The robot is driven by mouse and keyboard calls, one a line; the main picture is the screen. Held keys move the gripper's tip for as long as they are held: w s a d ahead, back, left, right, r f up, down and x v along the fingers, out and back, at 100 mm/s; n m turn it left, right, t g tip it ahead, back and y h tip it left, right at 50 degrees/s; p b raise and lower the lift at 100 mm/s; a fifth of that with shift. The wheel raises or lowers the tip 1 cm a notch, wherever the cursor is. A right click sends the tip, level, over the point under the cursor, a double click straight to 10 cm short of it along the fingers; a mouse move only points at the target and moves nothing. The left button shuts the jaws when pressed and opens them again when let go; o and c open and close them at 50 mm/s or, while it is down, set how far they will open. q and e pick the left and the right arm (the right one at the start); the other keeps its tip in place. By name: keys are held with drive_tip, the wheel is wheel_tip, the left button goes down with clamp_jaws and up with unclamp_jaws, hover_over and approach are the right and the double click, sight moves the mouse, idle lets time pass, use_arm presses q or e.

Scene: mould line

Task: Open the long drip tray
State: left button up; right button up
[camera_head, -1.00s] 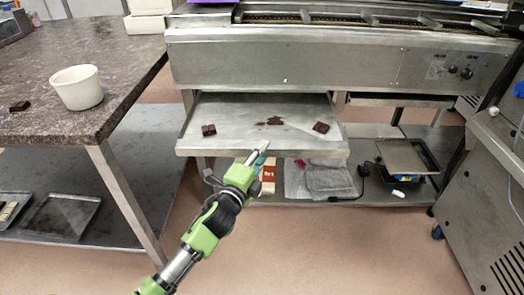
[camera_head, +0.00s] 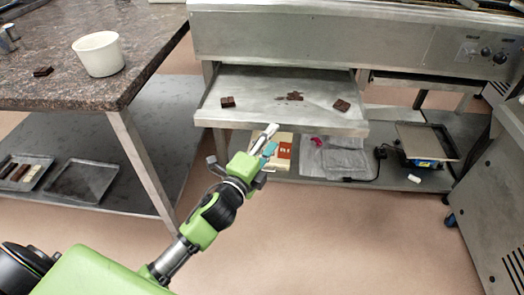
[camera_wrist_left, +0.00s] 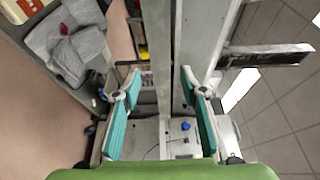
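The long drip tray (camera_head: 240,105) is a wide, shallow metal tray pulled out well below the steel machine. Small dark brown pieces and a brown smear lie on it. My left gripper (camera_head: 268,140) is at the middle of the tray's front edge, its fingertips overlapping that edge in the head view. In the left wrist view, the two teal-padded fingers (camera_wrist_left: 160,110) stand apart, with a long metal edge running between them and gaps on both sides. Whether a finger touches the tray cannot be told. My right gripper is not in view.
A stone-topped table (camera_head: 60,80) with a white tub (camera_head: 99,54) stands at left. A lower shelf (camera_head: 385,178) holds a scale (camera_head: 427,146), grey cloth and a box. A steel cabinet (camera_head: 490,190) stands at right. The floor in front is clear.

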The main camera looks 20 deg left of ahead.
use_arm(q)
drive_tip(key=s, duration=0.5)
drive_tip(key=shift+s+a, duration=0.3)
drive_tip(key=shift+s, duration=0.1)
